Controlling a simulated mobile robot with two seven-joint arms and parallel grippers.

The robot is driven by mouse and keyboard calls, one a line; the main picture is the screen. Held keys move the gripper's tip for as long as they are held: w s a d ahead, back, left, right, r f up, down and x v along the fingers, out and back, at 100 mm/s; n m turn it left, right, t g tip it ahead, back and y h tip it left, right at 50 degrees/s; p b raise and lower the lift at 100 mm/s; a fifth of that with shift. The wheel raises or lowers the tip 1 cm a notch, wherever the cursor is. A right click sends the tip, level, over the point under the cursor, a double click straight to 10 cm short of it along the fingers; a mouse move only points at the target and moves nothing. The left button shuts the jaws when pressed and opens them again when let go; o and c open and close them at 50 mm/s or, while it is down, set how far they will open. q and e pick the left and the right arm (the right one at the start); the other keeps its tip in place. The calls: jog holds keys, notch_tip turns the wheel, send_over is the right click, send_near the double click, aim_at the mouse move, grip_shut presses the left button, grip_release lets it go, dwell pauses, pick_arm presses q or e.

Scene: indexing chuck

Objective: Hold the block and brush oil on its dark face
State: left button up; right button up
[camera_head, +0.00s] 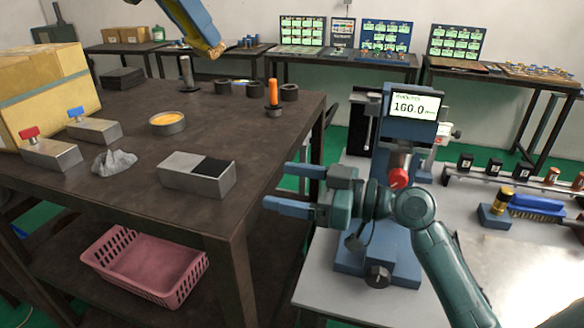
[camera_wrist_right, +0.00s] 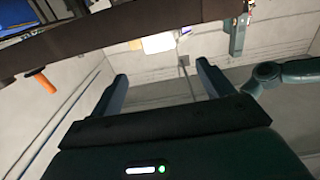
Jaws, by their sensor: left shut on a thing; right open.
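The grey block (camera_head: 188,173) lies on the dark wooden table, with its dark face (camera_head: 212,167) up at the right end. My right gripper (camera_head: 281,187) is open and empty, right of the block and beyond the table's edge, pointing left. Its two fingers also show in the right wrist view (camera_wrist_right: 162,85) with nothing between them. An orange-handled brush (camera_head: 273,93) stands upright in a small holder at the back right of the table; its handle shows in the right wrist view (camera_wrist_right: 44,82). A round dish of yellow oil (camera_head: 167,122) sits behind the block. I cannot make out my left gripper.
Left of the block are a crumpled grey cloth (camera_head: 114,162) and clamps with red (camera_head: 52,153) and blue (camera_head: 93,129) handles. Cardboard boxes (camera_head: 40,90) stand behind. A blue-yellow part (camera_head: 193,25) hangs in from above. A display stand (camera_head: 411,105) rises behind my right arm.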

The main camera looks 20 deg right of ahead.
aim_at(227, 175)
jog(key=x, duration=1.2)
jog(key=shift+r, duration=0.15)
jog(key=c, duration=1.5)
jog(key=o, duration=0.9)
jog(key=c, duration=0.6)
jog(key=shift+o, duration=0.2)
jog(key=shift+f, duration=0.25)
